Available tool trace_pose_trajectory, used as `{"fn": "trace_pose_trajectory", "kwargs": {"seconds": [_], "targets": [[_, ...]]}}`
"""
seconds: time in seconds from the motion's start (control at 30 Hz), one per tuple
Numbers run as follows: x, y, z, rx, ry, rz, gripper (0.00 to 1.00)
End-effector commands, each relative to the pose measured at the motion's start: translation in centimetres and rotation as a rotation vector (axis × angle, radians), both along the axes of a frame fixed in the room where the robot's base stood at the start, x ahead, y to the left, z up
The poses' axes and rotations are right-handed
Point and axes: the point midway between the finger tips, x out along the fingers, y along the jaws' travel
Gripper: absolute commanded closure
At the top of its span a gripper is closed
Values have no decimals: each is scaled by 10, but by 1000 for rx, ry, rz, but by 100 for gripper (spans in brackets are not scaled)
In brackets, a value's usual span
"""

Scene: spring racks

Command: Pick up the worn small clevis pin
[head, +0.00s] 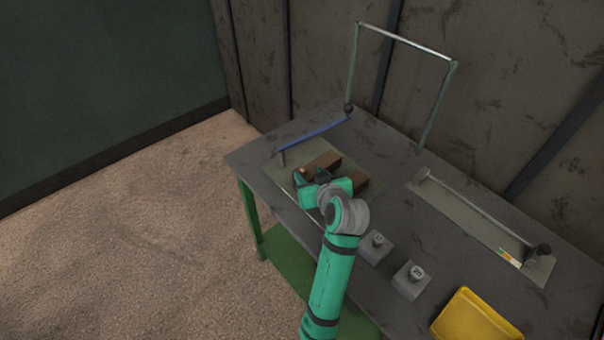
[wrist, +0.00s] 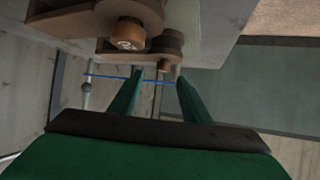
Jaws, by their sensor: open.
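My gripper (head: 311,178) is over the far left part of the grey table, beside two brown brackets. In the wrist view its two green fingers (wrist: 160,82) are spread with nothing between them. A small brown round pin end (wrist: 163,65) shows just beyond the fingertips, on the farther brown bracket (wrist: 165,44). A larger round pin end with a pale marking (wrist: 127,34) sits on the nearer bracket (wrist: 85,20). I cannot tell wear on either pin. In the head view, the brackets (head: 325,160) are partly hidden by my gripper.
A blue bar (head: 314,134) lies behind the brackets. A tall frame (head: 405,42) stands at the back. Two grey blocks with round tops (head: 376,247) (head: 411,281), a yellow tray (head: 474,318) and a plate with a long rod (head: 480,212) are to the right.

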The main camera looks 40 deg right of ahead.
Motion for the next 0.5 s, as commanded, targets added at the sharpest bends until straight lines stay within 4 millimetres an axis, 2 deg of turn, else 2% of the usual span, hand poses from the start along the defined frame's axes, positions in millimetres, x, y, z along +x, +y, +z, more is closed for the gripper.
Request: {"fn": "trace_pose_trajectory", "kwargs": {"seconds": [0.3, 0.5], "targets": [[34, -6, -23, 0, 0, 1, 57], [39, -6, -27, 0, 0, 4, 57]]}}
